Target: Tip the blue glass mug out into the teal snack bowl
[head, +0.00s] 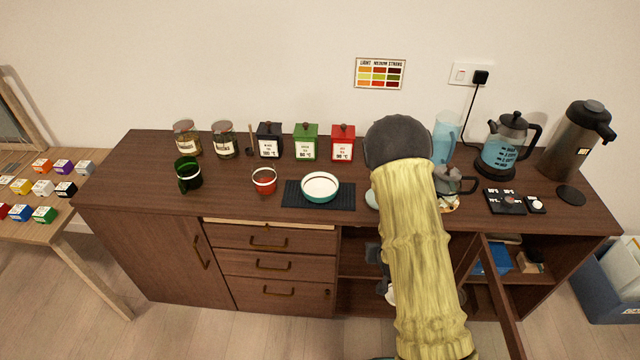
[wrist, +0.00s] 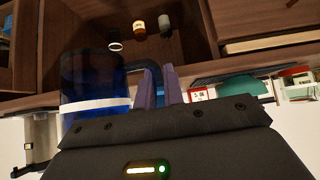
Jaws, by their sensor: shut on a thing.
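The blue glass mug (wrist: 88,78) is dark blue with a white band and shows at the left of the wrist view. My gripper (wrist: 161,78) is shut on its dark handle (wrist: 136,66), with the mug's body beside the fingers. My arm hides the gripper and the mug in the head view. The teal snack bowl (head: 320,188), white inside, stands upright on a dark ribbed mat (head: 291,195) on the counter, left of my arm. A teal shape, probably the bowl, shows in the wrist view (wrist: 243,88), apart from the mug. The mug's contents cannot be made out.
A red cup (head: 264,183) and a dark green mug (head: 187,176) stand left of the bowl. Black, green and red tins (head: 306,144) and two jars (head: 223,142) line the back. A glass pot (head: 455,182) and a kettle (head: 503,150) stand right of my arm.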

